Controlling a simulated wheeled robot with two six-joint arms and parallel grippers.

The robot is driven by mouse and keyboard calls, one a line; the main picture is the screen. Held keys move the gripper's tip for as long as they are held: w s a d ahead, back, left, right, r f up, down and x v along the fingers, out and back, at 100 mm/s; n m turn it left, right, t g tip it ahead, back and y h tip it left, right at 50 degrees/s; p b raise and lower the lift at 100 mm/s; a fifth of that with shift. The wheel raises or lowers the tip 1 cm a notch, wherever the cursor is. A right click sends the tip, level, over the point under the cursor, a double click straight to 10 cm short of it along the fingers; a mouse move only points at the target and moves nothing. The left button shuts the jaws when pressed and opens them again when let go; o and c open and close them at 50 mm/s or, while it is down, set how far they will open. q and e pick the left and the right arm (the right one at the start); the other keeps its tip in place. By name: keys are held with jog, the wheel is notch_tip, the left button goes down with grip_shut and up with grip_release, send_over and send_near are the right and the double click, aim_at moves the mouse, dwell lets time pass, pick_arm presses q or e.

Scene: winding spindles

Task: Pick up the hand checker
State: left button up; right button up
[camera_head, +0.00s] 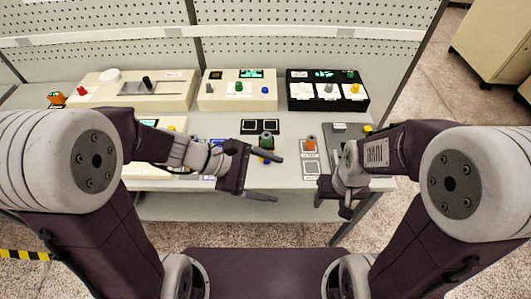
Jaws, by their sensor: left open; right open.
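I cannot tell for sure which object is the hand checker. My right gripper (331,205) is open near the bench's front right edge, below the orange piece.
Cream control boxes (160,97) (219,101) and a black one (358,104) line the back of the bench. A grey device (346,129) is partly hidden behind my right arm. A pegboard (280,57) rises behind. Bare bench top (279,181) lies between my grippers.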

aim_at(262, 138)
pick_arm(q)
jog(key=w+d+f+n+t+h+b, duration=0.1)
jog(key=w+f+n+t+h+b, duration=0.15)
jog(key=w+n+t+b, duration=0.75)
jog(key=w+a+f+n+b, duration=0.1)
jog(key=w+f+b, duration=0.2)
jog(key=w+a+f+n+t+b, duration=0.1)
jog(key=w+a+f+b, duration=0.1)
jog(key=w+f, duration=0.1)
jog(key=w+a+f+n+t+y+b, duration=0.1)
jog(key=w+a+f+b, duration=0.1)
jog(key=w+f+b, duration=0.1)
jog(key=shift+w+a+b, duration=0.15)
jog(key=shift+w+b, duration=0.2)
notch_tip(262, 138, down, 8)
jog(key=shift+f+b, duration=0.1)
jog(key=shift+b, duration=1)
jog(key=shift+w+d+r, duration=0.25)
jog(key=shift+d+r, duration=0.05)
jog(key=shift+d, duration=0.1)
jog(key=x, duration=0.6)
jog(key=shift+w+d, duration=0.25)
grip_shut()
jog(key=shift+r, duration=0.1)
pick_arm(e)
notch_tip(262, 138, down, 23)
jog(key=shift+d+f, duration=0.2)
pick_arm(q)
jog(key=shift+r+p, duration=0.1)
jog(key=shift+p, duration=0.2)
